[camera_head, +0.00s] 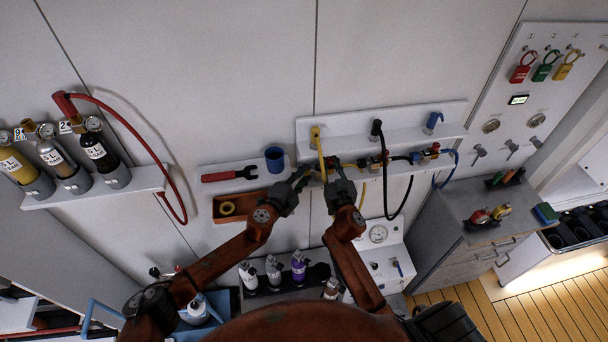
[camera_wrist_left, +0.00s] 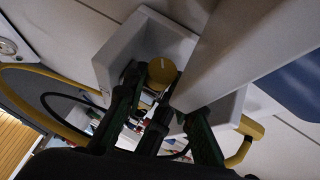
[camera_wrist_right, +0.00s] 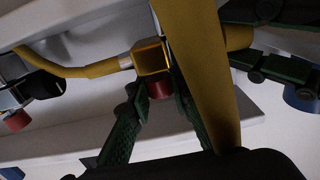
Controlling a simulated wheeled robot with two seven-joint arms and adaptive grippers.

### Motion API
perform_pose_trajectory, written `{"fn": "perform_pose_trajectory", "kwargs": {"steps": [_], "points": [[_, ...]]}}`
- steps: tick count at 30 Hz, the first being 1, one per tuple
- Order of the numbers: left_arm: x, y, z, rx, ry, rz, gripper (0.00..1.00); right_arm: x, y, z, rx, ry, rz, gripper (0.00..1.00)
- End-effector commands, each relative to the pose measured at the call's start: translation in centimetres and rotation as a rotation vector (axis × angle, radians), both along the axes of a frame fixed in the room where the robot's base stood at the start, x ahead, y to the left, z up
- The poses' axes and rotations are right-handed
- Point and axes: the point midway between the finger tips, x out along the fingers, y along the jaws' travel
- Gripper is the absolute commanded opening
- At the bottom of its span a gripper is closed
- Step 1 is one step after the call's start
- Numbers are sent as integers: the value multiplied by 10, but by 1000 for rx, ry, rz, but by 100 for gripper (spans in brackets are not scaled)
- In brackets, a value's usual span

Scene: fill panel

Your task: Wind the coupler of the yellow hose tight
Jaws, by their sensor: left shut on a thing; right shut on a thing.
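The yellow hose (camera_head: 319,150) hangs over the wall shelf's left end and passes between my grippers. It crosses close in front of the right wrist camera (camera_wrist_right: 195,60). My left gripper (camera_head: 304,176) is shut at the yellow coupler, whose round yellow end shows in the left wrist view (camera_wrist_left: 162,72). Its fingers partly hide the coupler. My right gripper (camera_head: 332,167) is shut beside it on a square yellow fitting (camera_wrist_right: 150,57) with a red end underneath (camera_wrist_right: 160,88). A thinner yellow hose (camera_wrist_right: 85,69) leads from this fitting. How tightly the coupler sits cannot be told.
The white shelf (camera_head: 285,128) overhangs the work. A black hose (camera_head: 397,205) and a blue hose (camera_head: 455,170) hang to the right. A red-handled wrench (camera_head: 225,175), blue cup (camera_head: 274,158) and orange tray (camera_head: 240,212) are to the left. Bottles (camera_head: 298,266) stand below.

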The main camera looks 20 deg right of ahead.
Motion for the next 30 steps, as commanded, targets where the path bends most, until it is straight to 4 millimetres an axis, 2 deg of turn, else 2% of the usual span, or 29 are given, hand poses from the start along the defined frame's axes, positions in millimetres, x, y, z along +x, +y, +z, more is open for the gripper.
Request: {"fn": "perform_pose_trajectory", "kwargs": {"steps": [10, 11, 18, 30], "points": [[-3, -3, 2, -1, -8, -6, 0, 1, 1, 2, 0, -3, 3, 0], [-3, -2, 2, -1, -8, -6, 26, 1, 1, 2, 0, -3, 3, 0], [-1, 0, 1, 0, -7, -2, 42, 1, 1, 2, 0, -3, 3, 0], [-4, 7, 1, 0, -8, 1, 42, 1, 1, 1, 0, -2, 2, 0]]}}
